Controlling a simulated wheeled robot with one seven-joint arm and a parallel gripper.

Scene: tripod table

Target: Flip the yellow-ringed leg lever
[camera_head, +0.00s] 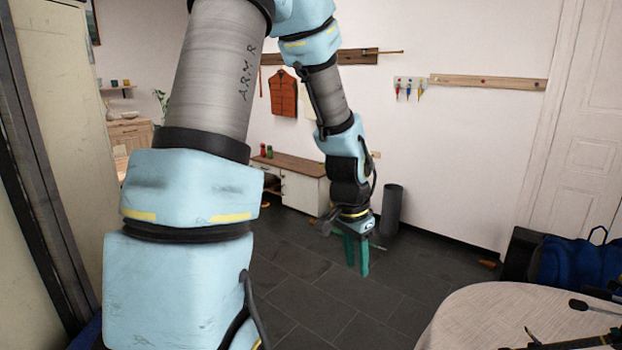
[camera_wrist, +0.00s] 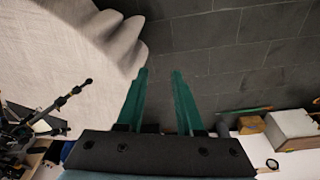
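A black tripod (camera_wrist: 45,115) lies on the cloth-covered table at the left of the wrist view. In the head view, black tripod parts (camera_head: 596,305) show at the bottom right, cut off by the frame edge. I cannot make out the yellow-ringed lever in either view. My gripper (camera_head: 355,255) hangs over the dark floor, left of the table and apart from it. In the wrist view my gripper's (camera_wrist: 160,72) two green fingers stand apart with nothing between them. It is open and empty.
The round table (camera_head: 470,318) has a pale cloth with a wavy edge. A blue bag (camera_head: 580,262) stands behind it. A grey bin (camera_head: 392,208) and a low cabinet (camera_head: 302,190) stand by the wall. The tiled floor between is mostly clear.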

